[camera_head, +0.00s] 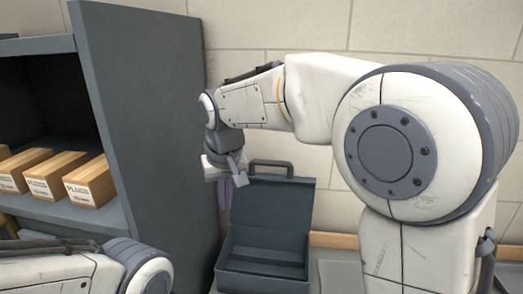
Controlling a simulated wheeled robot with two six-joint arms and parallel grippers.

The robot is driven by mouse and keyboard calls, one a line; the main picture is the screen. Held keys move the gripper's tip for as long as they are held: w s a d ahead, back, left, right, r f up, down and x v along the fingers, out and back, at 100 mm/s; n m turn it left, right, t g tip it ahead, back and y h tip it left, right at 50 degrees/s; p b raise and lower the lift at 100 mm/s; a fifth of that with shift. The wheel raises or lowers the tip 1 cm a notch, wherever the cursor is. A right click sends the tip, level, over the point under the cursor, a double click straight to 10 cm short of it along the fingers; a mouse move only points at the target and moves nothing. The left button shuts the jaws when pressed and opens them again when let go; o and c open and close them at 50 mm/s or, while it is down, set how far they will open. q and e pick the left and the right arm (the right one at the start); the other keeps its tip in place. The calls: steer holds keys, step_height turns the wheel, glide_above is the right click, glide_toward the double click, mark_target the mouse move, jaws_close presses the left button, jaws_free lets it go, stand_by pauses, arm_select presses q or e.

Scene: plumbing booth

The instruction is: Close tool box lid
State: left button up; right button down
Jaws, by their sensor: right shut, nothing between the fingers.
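The dark grey tool box (261,266) stands open at the lower middle of the head view, and its inside looks empty. Its lid (273,209) is raised upright at the back, with a handle on its top edge. My right arm reaches in from the right, and my right gripper (228,184) points down at the lid's left edge, in front of the shelf's side panel. It is shut and holds nothing. I cannot tell whether it touches the lid. My left arm shows at the lower left, but its gripper is out of view.
A grey shelf unit (150,120) stands on the left, close beside the tool box. Several cardboard boxes (88,182) sit on its shelf. A pale block wall (270,30) is behind. A flat grey surface (341,277) lies right of the tool box.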

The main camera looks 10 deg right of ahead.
steer(key=w+d+r+m+t+h+p, duration=0.1)
steer(key=w+d+r+m, duration=0.25)
steer(key=w+d, duration=0.45)
steer(key=w+d+r+m+t+h+p, duration=0.1)
steer(key=w+d+r+m, duration=0.2)
steer(key=w+d+r, duration=0.5)
steer(key=shift+n, duration=0.25)
steer(key=a+x, duration=0.1)
steer(key=x, duration=0.3)
steer(key=p+x, duration=0.1)
steer(key=x, duration=0.3)
steer(key=a+p+x, duration=0.1)
steer(key=x, duration=0.4)
steer(key=shift+a+f, duration=0.3)
steer(key=shift+f, duration=0.05)
steer(key=shift+s, duration=0.1)
